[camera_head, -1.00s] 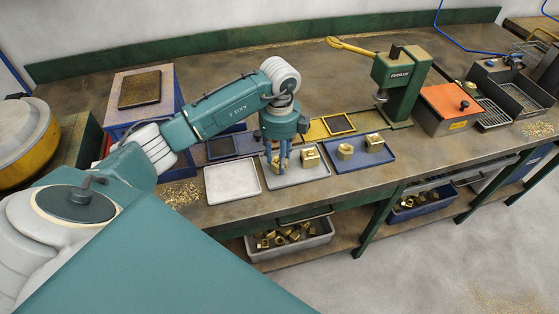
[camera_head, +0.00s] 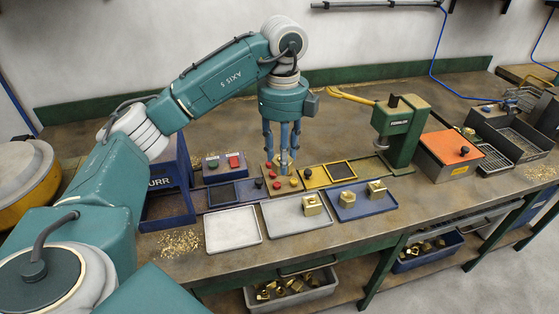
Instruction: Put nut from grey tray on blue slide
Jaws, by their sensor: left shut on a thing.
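My left gripper (camera_head: 282,164) is shut on a brass nut (camera_head: 283,156), mostly hidden between the fingers, and holds it above the bench behind the grey tray. The grey tray (camera_head: 283,218) lies below and in front of it, with one brass nut (camera_head: 312,204) at its right side. The blue slide (camera_head: 240,189) with a dark square recess (camera_head: 221,195) lies behind the trays, left of and below the gripper. My right gripper is not in view.
A pale empty tray (camera_head: 232,228) is left of the grey tray. A blue tray (camera_head: 362,208) with two brass nuts is to its right. A board with red knobs (camera_head: 279,184) stands under the gripper. A yellow slide (camera_head: 318,180) and green drill press (camera_head: 400,130) are to the right.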

